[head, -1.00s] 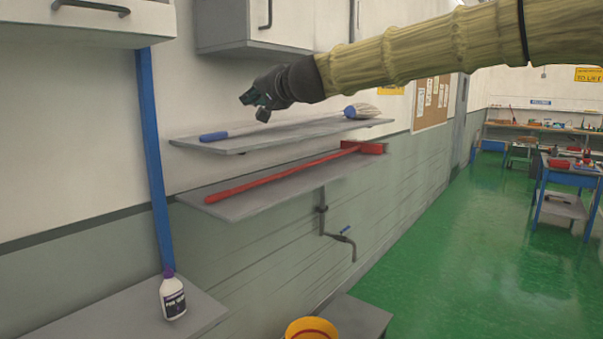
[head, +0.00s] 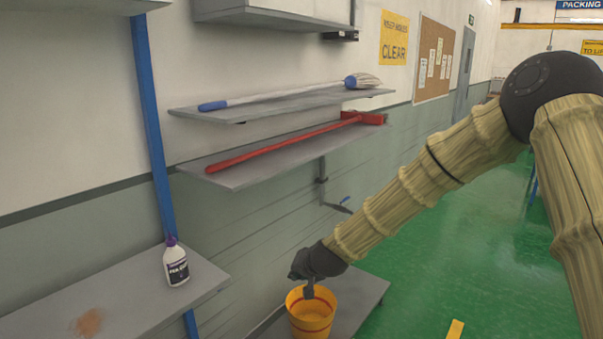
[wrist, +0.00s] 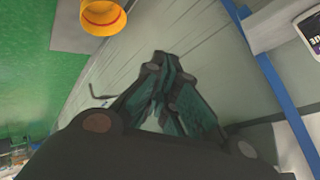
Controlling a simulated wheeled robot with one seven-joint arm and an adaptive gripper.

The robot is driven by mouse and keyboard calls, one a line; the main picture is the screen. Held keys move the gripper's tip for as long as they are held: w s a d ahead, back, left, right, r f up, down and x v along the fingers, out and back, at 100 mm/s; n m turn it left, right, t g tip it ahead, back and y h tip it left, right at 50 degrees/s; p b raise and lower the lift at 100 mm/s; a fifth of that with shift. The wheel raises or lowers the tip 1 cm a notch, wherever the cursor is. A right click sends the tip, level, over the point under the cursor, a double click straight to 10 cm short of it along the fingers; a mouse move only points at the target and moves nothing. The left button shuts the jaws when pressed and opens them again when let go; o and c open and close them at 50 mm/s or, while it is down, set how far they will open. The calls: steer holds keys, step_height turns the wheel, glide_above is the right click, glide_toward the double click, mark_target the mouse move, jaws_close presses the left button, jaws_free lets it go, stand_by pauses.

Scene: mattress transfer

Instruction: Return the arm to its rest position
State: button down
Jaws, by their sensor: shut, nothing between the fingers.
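My arm is bent, coming down from the right side of the head view. My gripper (head: 308,286) is at its lower end, just above or in front of the yellow bucket (head: 311,318); the exact gap cannot be told. In the wrist view my gripper's fingers (wrist: 160,62) meet at their tips with nothing between them. The wrist view also shows the bucket (wrist: 103,16) at the top, apart from the fingers.
A white bottle (head: 176,264) stands on the left bench (head: 130,285), near a brown patch (head: 89,322). A mop (head: 290,93) lies on the upper shelf (head: 240,110), a red-handled tool (head: 280,143) on the lower shelf (head: 240,178). Green floor (head: 480,260) lies open at right.

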steer(key=s+d+f+g+h, duration=0.1)
steer(key=s+d+f, duration=0.3)
steer(key=s+f, duration=0.35)
steer(key=s+d+f+n+g+h, duration=0.1)
steer(key=s+d+f+g, duration=0.15)
steer(key=s+f, duration=0.55)
steer(key=s+d+f+h, duration=0.1)
steer(key=s+d+f, duration=0.45)
steer(key=f, duration=0.45)
steer(key=s+d+f+g, duration=0.1)
steer(key=s+d+f, duration=0.2)
steer(key=s, duration=0.7)
steer(key=s+d+f+n+g+h, duration=0.1)
steer(key=s+d, duration=0.4)
steer(key=s, duration=0.5)
steer(key=s+d+f+n+g, duration=0.1)
steer(key=s+d+f, duration=0.3)
steer(key=s, duration=0.6)
steer(key=shift+s+f+g, duration=0.4)
steer(key=shift+f+g, duration=0.15)
steer(key=shift+g, duration=0.3)
